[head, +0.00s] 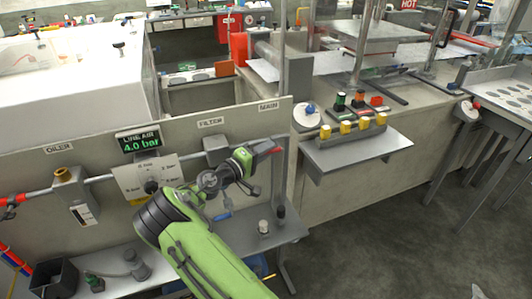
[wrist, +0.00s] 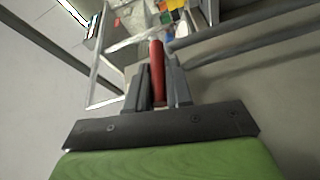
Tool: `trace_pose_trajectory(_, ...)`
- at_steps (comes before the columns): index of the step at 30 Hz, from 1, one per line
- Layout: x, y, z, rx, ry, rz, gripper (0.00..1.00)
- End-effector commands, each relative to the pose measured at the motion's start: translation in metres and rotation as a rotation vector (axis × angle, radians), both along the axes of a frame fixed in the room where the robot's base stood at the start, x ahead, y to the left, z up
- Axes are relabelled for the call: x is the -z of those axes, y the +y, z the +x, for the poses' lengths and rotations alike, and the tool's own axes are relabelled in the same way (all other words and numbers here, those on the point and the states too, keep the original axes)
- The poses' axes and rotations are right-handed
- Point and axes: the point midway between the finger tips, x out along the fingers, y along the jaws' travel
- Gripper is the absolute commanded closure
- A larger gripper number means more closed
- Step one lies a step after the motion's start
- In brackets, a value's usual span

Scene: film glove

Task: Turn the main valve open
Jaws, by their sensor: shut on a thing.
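The main valve's red handle (head: 269,147) is under the MAIN label (head: 268,106) at the right end of the pipe panel in the head view. My gripper (head: 257,150) reaches it from the left, and its fingertips are small in this view. In the wrist view the red handle (wrist: 157,68) stands between the two grey fingers of my gripper (wrist: 163,88), which are shut on it. The valve body is mostly hidden behind my gripper and arm, and I cannot tell the handle's exact angle.
The panel carries a pressure display (head: 139,142) reading 4.0 bar, a round regulator knob (head: 151,186), a filter block (head: 217,149) and an oiler (head: 75,190). A shelf (head: 160,270) below holds small parts.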

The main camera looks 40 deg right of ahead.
Motion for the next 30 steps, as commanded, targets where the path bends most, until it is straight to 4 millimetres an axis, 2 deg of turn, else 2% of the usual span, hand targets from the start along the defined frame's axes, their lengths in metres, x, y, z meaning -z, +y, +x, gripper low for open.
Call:
trace_pose_trajectory(1, 0.0052, 0.0005, 0.0002, 0.0, 0.009, -0.012, 1.0)
trace_pose_trajectory(21, 0.0062, -0.0002, -0.0003, 0.002, 0.025, -0.062, 1.0)
trace_pose_trajectory(22, 0.0062, -0.0003, -0.0003, 0.002, 0.025, -0.062, 0.77)
trace_pose_trajectory(24, 0.006, -0.0003, -0.0004, 0.002, 0.025, -0.063, 0.66)
trace_pose_trajectory(26, 0.0057, -0.0003, -0.0003, 0.001, 0.025, -0.063, 0.58)
trace_pose_trajectory(30, 0.0051, -0.0002, -0.0003, 0.002, 0.024, -0.065, 0.58)
